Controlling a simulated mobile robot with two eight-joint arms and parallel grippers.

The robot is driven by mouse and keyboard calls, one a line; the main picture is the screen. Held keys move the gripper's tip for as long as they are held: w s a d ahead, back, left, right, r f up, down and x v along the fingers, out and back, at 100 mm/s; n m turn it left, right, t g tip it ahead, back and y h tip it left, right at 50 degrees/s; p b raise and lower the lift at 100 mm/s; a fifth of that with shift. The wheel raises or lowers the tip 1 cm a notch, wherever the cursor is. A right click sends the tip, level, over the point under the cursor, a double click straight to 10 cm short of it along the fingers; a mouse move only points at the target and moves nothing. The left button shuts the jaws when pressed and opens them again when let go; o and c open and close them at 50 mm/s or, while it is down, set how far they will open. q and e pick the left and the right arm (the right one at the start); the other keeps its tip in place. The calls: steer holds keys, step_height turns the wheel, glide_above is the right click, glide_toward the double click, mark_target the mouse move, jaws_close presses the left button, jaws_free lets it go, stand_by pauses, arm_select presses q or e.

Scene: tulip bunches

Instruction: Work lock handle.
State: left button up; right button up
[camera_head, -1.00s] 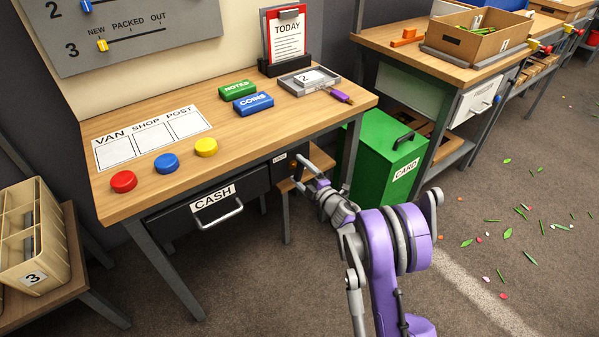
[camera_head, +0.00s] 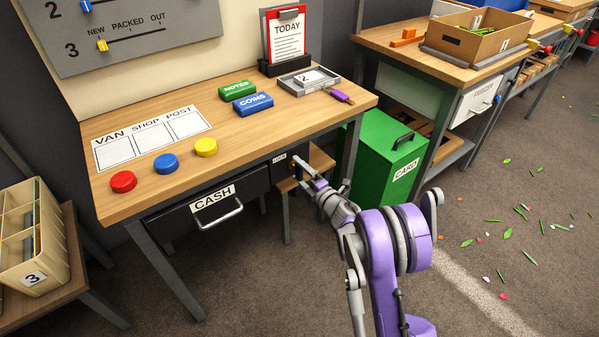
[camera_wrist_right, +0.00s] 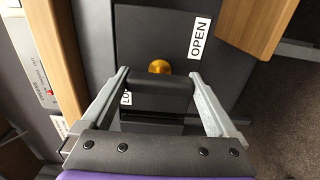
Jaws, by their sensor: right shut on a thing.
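The lock sits on a dark panel (camera_head: 282,170) under the right end of the desk, beside the cash drawer. In the right wrist view its brass pivot (camera_wrist_right: 159,67) shows, with a dark bar-shaped handle (camera_wrist_right: 160,94) just below it. My right gripper (camera_wrist_right: 160,98) is shut on this handle, one finger at each end. An OPEN label (camera_wrist_right: 199,38) is up and right of the pivot. A second label (camera_wrist_right: 126,97), partly hidden by the left finger, begins with LO. In the head view my right gripper (camera_head: 295,171) is at the panel and the handle is hardly visible. My left gripper is in neither view.
The cash drawer (camera_head: 203,207) with its metal pull is left of the lock. A wooden stool (camera_head: 318,160) and a green CARD bin (camera_head: 375,165) stand close behind and right of my gripper. The desk edge is just above. Open floor lies in front.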

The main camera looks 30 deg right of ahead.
steer(key=o, duration=1)
steer(key=shift+s, duration=0.1)
steer(key=s+p, duration=0.1)
steer(key=s, duration=0.9)
steer(key=shift+s+d, duration=0.35)
steer(key=shift+d, duration=0.1)
